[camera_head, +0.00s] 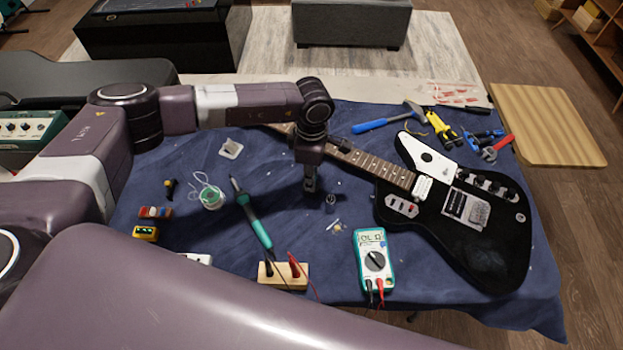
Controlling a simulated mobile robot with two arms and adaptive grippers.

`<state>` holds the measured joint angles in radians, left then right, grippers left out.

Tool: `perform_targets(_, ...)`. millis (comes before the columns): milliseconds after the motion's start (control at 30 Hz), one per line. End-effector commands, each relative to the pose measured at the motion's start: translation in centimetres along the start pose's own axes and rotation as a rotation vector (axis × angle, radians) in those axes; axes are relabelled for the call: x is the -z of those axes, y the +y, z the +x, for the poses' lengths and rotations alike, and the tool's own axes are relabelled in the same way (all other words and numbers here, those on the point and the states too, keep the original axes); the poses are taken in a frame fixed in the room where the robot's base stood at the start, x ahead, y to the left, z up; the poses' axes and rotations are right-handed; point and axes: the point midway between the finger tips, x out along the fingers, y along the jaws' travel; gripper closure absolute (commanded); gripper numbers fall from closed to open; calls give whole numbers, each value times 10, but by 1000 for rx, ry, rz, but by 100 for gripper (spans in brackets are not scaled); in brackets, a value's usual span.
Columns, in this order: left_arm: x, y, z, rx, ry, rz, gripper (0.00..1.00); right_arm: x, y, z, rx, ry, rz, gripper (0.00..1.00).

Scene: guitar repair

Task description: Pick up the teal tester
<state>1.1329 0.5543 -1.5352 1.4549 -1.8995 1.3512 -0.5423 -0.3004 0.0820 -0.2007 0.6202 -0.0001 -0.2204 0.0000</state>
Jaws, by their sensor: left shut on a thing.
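The teal tester (373,280), a multimeter with a grey display and a round dial, lies on the blue cloth near the front edge. Red and black leads are plugged into its lower end. My left gripper (310,188) points down over the middle of the cloth, up and left of the tester and apart from it. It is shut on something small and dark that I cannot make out. My right gripper is not in view.
A black electric guitar (470,237) lies right of the tester. A wooden block (283,277) holding red and black probes and a teal soldering iron (255,219) lie to the left. A blue-handled hammer (388,118) and pliers lie at the back. Bare cloth (300,228) lies below my left gripper.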

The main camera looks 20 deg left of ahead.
Motion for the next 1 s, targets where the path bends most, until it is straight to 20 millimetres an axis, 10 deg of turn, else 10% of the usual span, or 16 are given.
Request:
perform_targets(367,0,1,-31,-5,-2,0,100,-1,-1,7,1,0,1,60)
perform_targets(1000,0,-4,-185,-2,0,0,100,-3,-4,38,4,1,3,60)
